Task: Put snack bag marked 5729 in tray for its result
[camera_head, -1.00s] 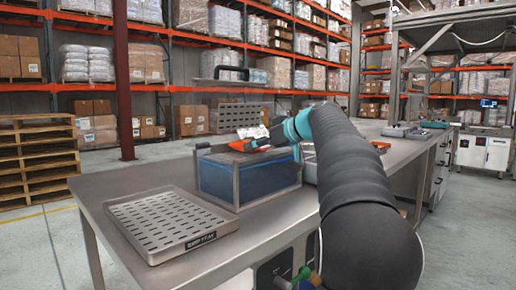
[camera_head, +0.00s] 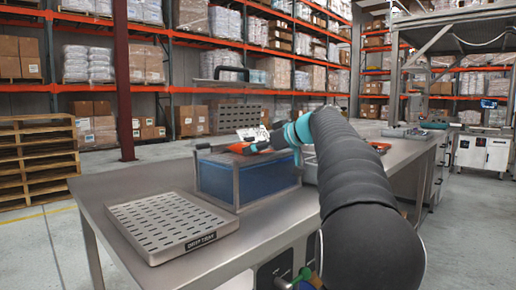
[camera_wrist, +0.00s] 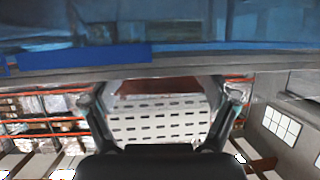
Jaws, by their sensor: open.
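My gripper shows in the wrist view (camera_wrist: 160,112) with its two fingers spread wide and nothing between them. In the head view my arm reaches over the blue-sided box (camera_head: 222,181), and the fingers are hard to make out. A slotted metal tray (camera_head: 165,222) with a dark label on its front edge lies empty on the table's near left. A small orange-red thing (camera_head: 240,148) and a white piece with dark marks (camera_head: 253,133) are at the box top near my wrist. I cannot tell whether either is a snack bag, and no number 5729 is readable.
The steel table (camera_head: 255,238) is bare right of the tray. A slotted panel (camera_head: 236,117) stands behind the box. Another orange thing (camera_head: 380,146) lies farther along the table, beyond my arm. A wooden pallet stack (camera_head: 38,160) stands on the floor at left.

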